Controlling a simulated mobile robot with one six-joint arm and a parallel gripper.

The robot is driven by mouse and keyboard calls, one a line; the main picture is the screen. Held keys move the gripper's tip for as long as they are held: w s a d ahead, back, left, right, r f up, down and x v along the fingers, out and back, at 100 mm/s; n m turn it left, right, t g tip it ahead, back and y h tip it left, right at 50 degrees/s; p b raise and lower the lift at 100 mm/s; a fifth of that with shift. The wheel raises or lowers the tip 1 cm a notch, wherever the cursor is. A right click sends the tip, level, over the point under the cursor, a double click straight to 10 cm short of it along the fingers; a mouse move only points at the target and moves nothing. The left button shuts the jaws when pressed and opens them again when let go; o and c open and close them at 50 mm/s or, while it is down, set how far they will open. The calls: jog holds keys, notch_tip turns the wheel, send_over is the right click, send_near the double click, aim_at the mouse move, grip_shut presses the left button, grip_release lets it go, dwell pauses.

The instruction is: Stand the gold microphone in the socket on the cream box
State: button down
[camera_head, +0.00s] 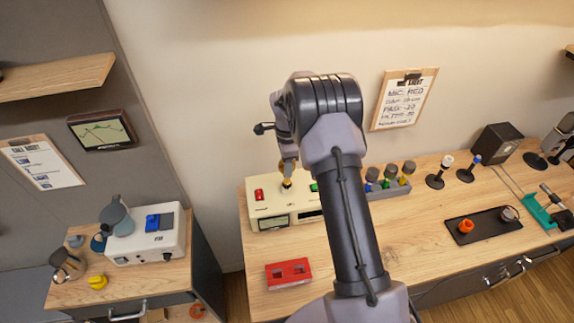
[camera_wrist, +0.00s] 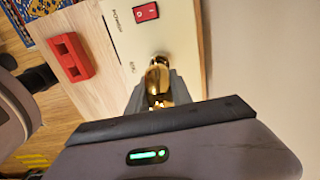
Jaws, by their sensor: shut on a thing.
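The cream box (camera_head: 256,211) stands on the wooden bench, with a red switch on its top; it also shows in the wrist view (camera_wrist: 119,42). My gripper (camera_head: 288,172) is over the top of the box, pointing down. It is shut on the gold microphone (camera_wrist: 157,75), which sits between the two fingers in the wrist view. In the head view only a small gold part of the microphone (camera_head: 286,181) shows below the fingers, close to a dark spot on the box top. The socket is not clearly visible, and I cannot tell whether the microphone's lower end is in it.
A red block with holes (camera_head: 288,273) lies in front of the box. A grey rack (camera_head: 392,189) with several coloured-collar microphones stands to the right. Further right are two dark stands and a black tray (camera_head: 482,226). My arm hides part of the box and bench.

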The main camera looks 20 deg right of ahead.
jog(key=shift+f+b, duration=0.45)
jog(key=shift+f, duration=0.35)
jog(key=c, duration=1.1)
grip_release()
jog(key=shift+o, duration=0.2)
notch_tip(320, 180, up, 18)
jog(key=shift+f+p, duration=0.25)
jog(key=shift+p, duration=0.1)
